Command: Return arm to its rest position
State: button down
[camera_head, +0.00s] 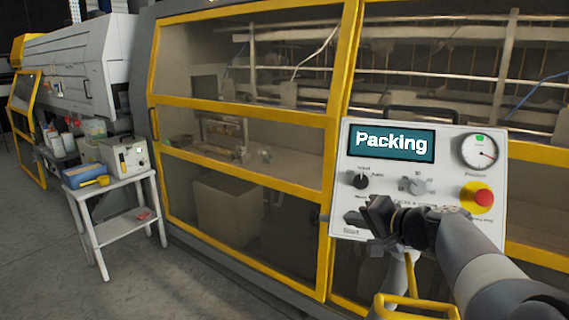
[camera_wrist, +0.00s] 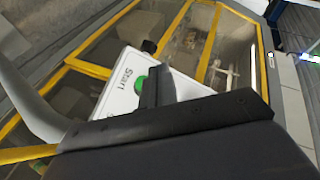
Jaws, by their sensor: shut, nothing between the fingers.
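My gripper (camera_head: 371,220) is at the lower left of a white control panel, in front of its lower edge. It is shut with nothing visible in it. My dark arm comes in from the lower right. The control panel (camera_head: 450,156) has a teal "Packing" display, black and grey knobs, a round gauge and a red button on yellow. In the wrist view, a green button (camera_wrist: 139,84) beside the label "Start" shows close to my dark gripper parts (camera_wrist: 158,100). I cannot tell whether the gripper touches the panel.
The yellow-framed case packer (camera_head: 240,115) with clear doors stands behind the panel. Yellow tubing (camera_head: 411,270) is below the panel, near my arm. A white side table (camera_head: 125,183) with a blue bin (camera_head: 85,176) stands at left. The grey floor (camera_head: 185,280) in front is clear.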

jog(key=shift+s+a+r, duration=0.2)
jog(key=shift+s+r, duration=0.2)
jog(key=shift+s, duration=0.3)
jog(key=shift+s+a+r, duration=0.2)
jog(key=shift+s+r, duration=0.15)
jog(key=shift+s, duration=0.3)
jog(key=shift+s+a+r, duration=0.2)
jog(key=shift+s+r, duration=0.2)
jog(key=shift+s, duration=0.3)
jog(key=w+f+b, duration=0.1)
jog(key=w, duration=0.1)
jog(key=w+d+f+b, duration=0.1)
jog(key=w+f+b, duration=0.1)
jog(key=shift+w+d+f, duration=0.1)
jog(key=shift+w+d, duration=0.05)
jog(key=shift+w, duration=0.2)
jog(key=shift+s+b, duration=0.1)
jog(key=shift+b, duration=0.5)
